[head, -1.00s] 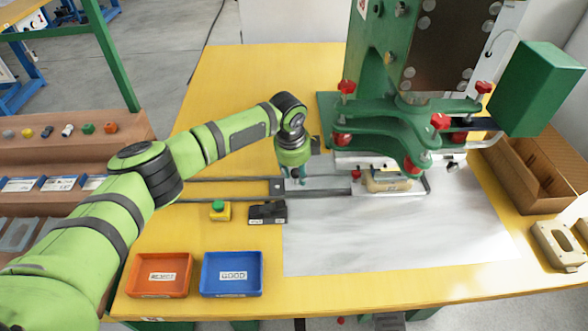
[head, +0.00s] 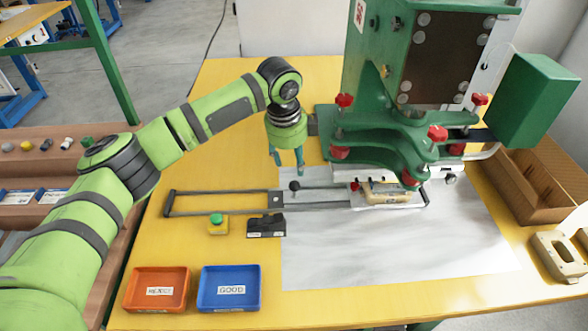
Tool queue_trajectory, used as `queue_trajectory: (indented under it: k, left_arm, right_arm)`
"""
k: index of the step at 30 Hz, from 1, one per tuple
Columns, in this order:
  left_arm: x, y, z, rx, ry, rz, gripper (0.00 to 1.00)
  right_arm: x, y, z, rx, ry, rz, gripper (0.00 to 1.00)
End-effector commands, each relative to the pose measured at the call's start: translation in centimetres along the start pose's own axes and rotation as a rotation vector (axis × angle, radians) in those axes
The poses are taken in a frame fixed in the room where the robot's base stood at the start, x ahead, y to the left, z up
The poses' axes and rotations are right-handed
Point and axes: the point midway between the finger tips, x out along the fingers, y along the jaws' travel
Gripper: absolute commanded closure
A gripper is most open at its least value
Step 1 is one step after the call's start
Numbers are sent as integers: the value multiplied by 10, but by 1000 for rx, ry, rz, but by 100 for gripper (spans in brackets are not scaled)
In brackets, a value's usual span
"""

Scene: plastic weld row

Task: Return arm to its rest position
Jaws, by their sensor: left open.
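My left arm, green with black joints, reaches in from the left side of the head view. Its left gripper (head: 287,158) points down with two teal fingers apart and nothing between them. It hangs above the slide rail (head: 225,203) near a small black knob (head: 294,186), apart from it. The green machine (head: 400,145) with red knobs stands just to the right of the gripper. A cream part (head: 383,192) sits in the holder at the rail's right end, under the machine. My right gripper does not show.
A red REJECT tray (head: 157,289) and a blue GOOD tray (head: 230,288) sit at the table's front left. A yellow box with a green button (head: 217,225) and a black box (head: 266,226) lie before the rail. A cardboard box (head: 535,180) stands at right. The back left tabletop is clear.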

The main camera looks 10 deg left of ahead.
Motion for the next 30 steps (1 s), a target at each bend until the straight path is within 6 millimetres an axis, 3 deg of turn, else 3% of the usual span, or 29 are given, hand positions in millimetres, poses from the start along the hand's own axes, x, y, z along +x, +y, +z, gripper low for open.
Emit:
queue_trajectory:
  k: [6, 20, 30]
  left_arm:
    - [-12, 0, -1, 0, 1, 1, 47]
    - [-15, 0, 0, 0, 1, 1, 47]
    - [-82, -13, -1, 0, 1, 1, 47]
  right_arm:
    - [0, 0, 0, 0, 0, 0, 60]
    - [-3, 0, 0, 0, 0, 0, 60]
    - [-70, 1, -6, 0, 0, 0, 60]
